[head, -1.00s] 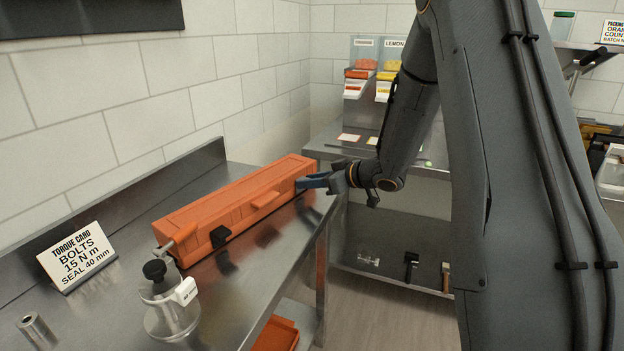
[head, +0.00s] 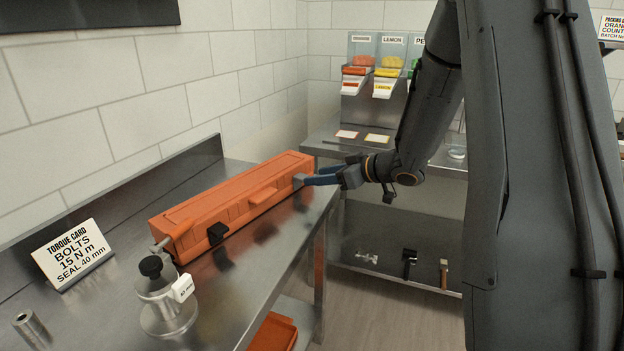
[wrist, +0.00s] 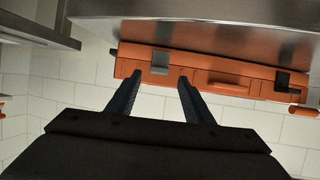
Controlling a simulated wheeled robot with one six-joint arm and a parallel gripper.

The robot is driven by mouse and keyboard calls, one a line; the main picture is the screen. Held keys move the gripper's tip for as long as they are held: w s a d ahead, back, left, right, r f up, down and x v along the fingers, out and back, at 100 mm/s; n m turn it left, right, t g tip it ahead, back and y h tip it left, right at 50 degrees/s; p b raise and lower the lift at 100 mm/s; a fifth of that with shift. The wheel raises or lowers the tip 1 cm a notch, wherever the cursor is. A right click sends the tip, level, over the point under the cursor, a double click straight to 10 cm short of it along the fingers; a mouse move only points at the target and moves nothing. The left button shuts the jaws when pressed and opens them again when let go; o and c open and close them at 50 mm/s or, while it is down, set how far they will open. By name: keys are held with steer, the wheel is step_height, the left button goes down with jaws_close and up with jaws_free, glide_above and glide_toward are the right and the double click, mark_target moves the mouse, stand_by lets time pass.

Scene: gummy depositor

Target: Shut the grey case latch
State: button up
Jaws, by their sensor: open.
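The long orange case (head: 235,197) lies on the steel bench. It also shows in the wrist view (wrist: 225,76), where the bench is at the top. The grey latch (wrist: 160,62) is on its front face near one end, and shows small at the right end in the head view (head: 298,181). A black latch (head: 217,233) juts from the front near the other end. My gripper (head: 308,180) is open and empty, its fingers reaching toward the grey latch. In the wrist view, the fingertips (wrist: 160,77) flank the latch's line; contact cannot be told.
A steel jar with a black knob (head: 164,295), a torque card sign (head: 73,254) and a small metal cylinder (head: 34,329) stand at the left of the bench. A raised steel edge (head: 130,196) runs behind the case. An orange bin (head: 273,333) sits below.

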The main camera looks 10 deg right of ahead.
steer(key=shift+v, duration=1.45)
steer(key=s+d+f+m+g+h, duration=0.2)
steer(key=s+f+m+g+h, duration=0.15)
steer(key=s+m+h, duration=0.4)
steer(key=s+a+f+g, duration=0.2)
steer(key=s+a+g, duration=0.1)
steer(key=s, duration=0.8)
steer(key=s+a+f+g+h, duration=0.1)
steer(key=s+a+g, duration=0.2)
steer(key=s, duration=0.8)
steer(key=shift+s+a+f, duration=0.25)
steer(key=shift+s+f, duration=0.05)
steer(key=shift+f, duration=0.1)
steer(key=shift+m, duration=0.25)
